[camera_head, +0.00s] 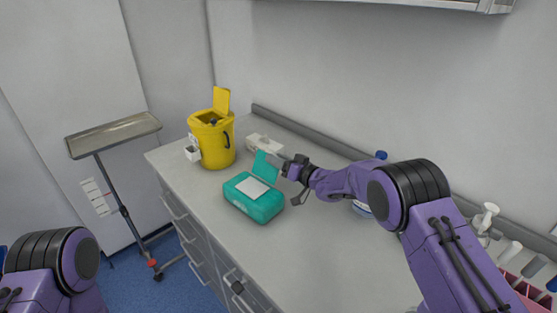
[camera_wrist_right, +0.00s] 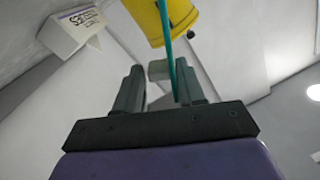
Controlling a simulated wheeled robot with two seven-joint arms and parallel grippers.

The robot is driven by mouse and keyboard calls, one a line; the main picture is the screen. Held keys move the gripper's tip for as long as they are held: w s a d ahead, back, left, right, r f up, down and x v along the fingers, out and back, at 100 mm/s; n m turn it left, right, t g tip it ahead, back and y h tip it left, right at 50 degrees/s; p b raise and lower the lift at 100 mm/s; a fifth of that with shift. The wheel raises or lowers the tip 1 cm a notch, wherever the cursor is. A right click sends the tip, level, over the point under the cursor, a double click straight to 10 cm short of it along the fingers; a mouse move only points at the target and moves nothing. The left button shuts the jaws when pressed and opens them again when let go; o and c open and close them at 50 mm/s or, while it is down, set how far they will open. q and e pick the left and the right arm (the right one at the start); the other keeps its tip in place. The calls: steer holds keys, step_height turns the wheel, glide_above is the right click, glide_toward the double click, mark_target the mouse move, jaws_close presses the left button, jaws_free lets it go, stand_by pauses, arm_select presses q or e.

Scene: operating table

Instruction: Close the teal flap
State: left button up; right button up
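A teal box (camera_head: 253,204) with a pale panel on top sits on the counter. Its teal flap (camera_head: 266,167) stands raised at the box's back side. My right gripper (camera_head: 282,164) is just right of the flap, level with it. In the right wrist view the gripper (camera_wrist_right: 158,85) has its two fingers spread apart. The flap (camera_wrist_right: 167,45) shows there edge-on as a thin teal strip, close to the right finger; I cannot tell whether they touch. My left gripper is out of view; only part of my left arm shows at lower left.
A yellow bin (camera_head: 216,145) with its lid up stands behind and left of the box. A white carton (camera_head: 263,144) lies near the wall. Bottles stand beyond my right arm. The counter (camera_head: 305,245) in front right of the box is clear. A metal stand tray (camera_head: 112,134) is at left.

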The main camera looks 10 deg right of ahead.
jaws_close()
steer(key=shift+s+a, duration=0.1)
steer(key=n+b, duration=0.1)
steer(key=s+a+n+b, duration=0.1)
steer(key=shift+r+n, duration=0.3)
steer(key=shift+n, duration=0.1)
steer(key=shift+s+a+r+n+b, duration=0.25)
steer(key=shift+a+n+b, duration=0.2)
steer(key=shift+n, duration=0.25)
steer(key=shift+s+a+r, duration=0.2)
steer(key=shift+s+a, duration=0.25)
steer(key=shift+a, duration=0.15)
